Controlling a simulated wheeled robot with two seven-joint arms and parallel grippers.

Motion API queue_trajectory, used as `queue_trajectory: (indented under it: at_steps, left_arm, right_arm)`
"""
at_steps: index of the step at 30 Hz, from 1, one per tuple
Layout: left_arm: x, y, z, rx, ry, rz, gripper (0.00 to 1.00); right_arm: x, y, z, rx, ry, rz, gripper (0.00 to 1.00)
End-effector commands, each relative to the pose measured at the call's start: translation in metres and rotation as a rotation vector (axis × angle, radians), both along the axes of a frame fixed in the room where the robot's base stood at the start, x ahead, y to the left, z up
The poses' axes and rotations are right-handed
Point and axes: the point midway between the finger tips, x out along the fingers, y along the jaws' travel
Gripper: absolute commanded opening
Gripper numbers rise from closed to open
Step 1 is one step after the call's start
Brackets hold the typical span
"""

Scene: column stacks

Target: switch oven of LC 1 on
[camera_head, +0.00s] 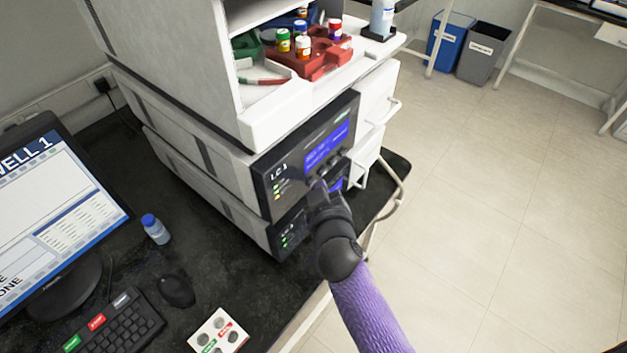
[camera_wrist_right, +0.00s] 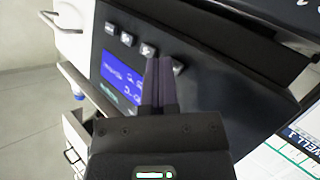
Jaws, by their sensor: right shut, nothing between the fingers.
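The LC 1 module (camera_head: 290,165) is a white box with a black front panel, in the middle of the head view. Its panel carries the label "LC 1", a lit blue display (camera_head: 327,147) and a row of small buttons under the display. My right gripper (camera_head: 318,186) is shut and empty, with its fingertips at the lower part of this panel. In the right wrist view the closed fingertips (camera_wrist_right: 162,62) are close to the button row beside the blue display (camera_wrist_right: 122,72). I cannot tell whether they touch a button. My left gripper is not in view.
A second module (camera_head: 285,232) sits under LC 1. Above are coloured vials in a red rack (camera_head: 325,58). A monitor (camera_head: 55,215), a small bottle (camera_head: 155,229), a mouse (camera_head: 176,291), a keyboard (camera_head: 122,325) and a button box (camera_head: 218,334) stand on the black bench. The floor at right is clear.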

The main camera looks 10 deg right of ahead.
Motion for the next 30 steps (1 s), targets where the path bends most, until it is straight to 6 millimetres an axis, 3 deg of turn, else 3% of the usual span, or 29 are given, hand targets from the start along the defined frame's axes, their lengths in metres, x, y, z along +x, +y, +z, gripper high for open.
queue_trajectory:
  at_steps: [16, 30]
  left_arm:
    - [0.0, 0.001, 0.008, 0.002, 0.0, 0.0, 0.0]
    - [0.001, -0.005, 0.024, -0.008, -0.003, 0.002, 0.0]
  right_arm:
    - [-0.013, -0.01, 0.001, 0.0, 0.002, -0.001, 0.0]
    - [-0.047, -0.037, 0.001, -0.001, 0.002, -0.001, 0.0]
